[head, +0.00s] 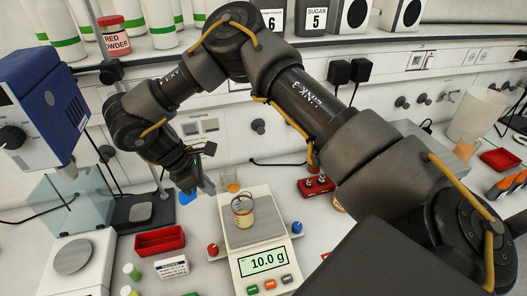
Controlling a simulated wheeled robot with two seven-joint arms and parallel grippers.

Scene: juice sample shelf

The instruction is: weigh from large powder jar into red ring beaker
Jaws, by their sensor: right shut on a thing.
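A small clear beaker (243,212) stands upright on the pan of a white scale (262,246). It has a reddish band and some yellowish colour low down. The scale's display reads 10.0 g. A jar labelled RED POWDER (115,40) with a red lid stands on the upper shelf at the left. My right arm arches across the picture from the right. Its gripper (204,184) points down, behind and left of the beaker and apart from it. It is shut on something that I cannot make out. My left gripper is out of view.
A red tray (160,241) and a second scale (74,256) are left of the main scale. A blue instrument (45,100) stands far left.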

